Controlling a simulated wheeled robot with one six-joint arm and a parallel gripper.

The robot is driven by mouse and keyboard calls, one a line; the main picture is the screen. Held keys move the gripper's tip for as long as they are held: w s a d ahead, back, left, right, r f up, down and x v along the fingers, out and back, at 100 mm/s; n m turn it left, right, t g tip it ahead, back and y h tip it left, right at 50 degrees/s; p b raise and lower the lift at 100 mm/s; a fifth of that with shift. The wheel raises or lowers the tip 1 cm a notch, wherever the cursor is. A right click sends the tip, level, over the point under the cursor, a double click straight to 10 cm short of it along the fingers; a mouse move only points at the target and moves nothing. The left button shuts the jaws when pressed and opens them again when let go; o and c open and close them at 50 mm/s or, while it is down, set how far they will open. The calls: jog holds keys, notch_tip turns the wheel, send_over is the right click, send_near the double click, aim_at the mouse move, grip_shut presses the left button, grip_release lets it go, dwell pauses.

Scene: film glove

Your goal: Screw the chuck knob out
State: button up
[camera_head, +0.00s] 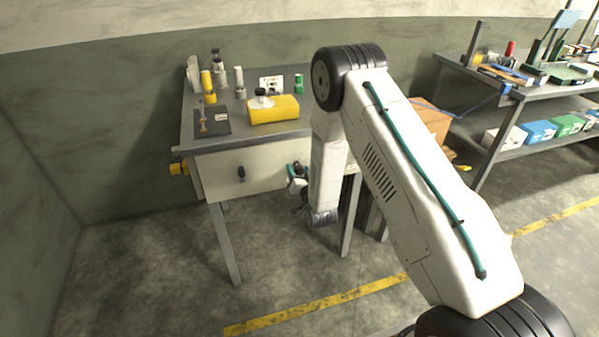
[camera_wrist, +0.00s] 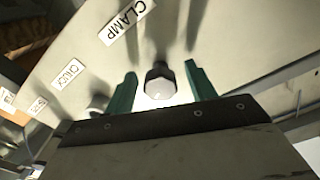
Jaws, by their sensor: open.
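In the wrist view, my gripper (camera_wrist: 162,85) is open, with a green finger on each side of a hexagonal grey knob (camera_wrist: 160,82). I cannot tell whether the fingers touch it. A CLAMP label (camera_wrist: 127,22) lies above this knob on the pale panel (camera_wrist: 105,65). I cannot tell for certain which label belongs to which knob. In the head view, my gripper (camera_head: 298,181) is at the right of the bench's drawer front.
The workbench top (camera_head: 240,140) holds a yellow block (camera_head: 275,110), a dark plate (camera_head: 212,121) and several small parts. A dark knob (camera_head: 241,173) is on its front. A second bench (camera_head: 490,80) stands at the right. Floor is clear in front.

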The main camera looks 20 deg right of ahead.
jog(key=c, duration=1)
jog(key=shift+o, duration=0.2)
jog(key=shift+n, duration=0.3)
jog(key=n, duration=1.1)
jog(key=shift+d, duration=0.1)
jog(key=shift+n, duration=0.3)
